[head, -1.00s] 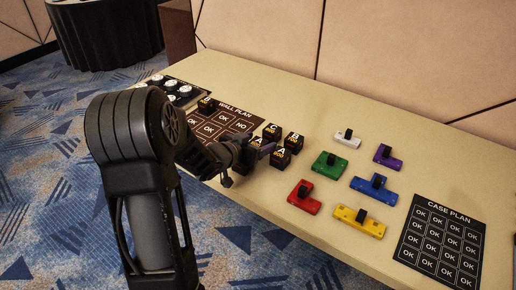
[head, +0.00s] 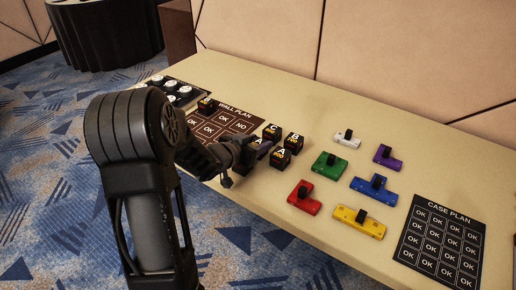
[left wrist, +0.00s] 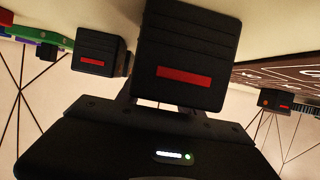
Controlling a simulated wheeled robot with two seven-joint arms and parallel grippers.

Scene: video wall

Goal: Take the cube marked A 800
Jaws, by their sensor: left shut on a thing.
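My left gripper (head: 256,150) is shut at the near right corner of the wall plan, low over the table. In the left wrist view a black cube with a red stripe (left wrist: 186,55) fills the space right at the gripper (left wrist: 168,106). In the head view the gripper mostly hides this cube, and its marking cannot be read there. Black cubes marked C (head: 272,131), B (head: 294,141) and A (head: 281,157) stand just right of the gripper; their small numbers are too small to read. Another black cube (head: 206,104) stands on the wall plan. My right gripper is out of view.
The brown wall plan (head: 241,126) lies under and behind the gripper. White round pieces (head: 171,86) sit at the far left. Coloured blocks with black knobs, such as the red one (head: 304,199), lie to the right. The case plan (head: 441,240) is at front right.

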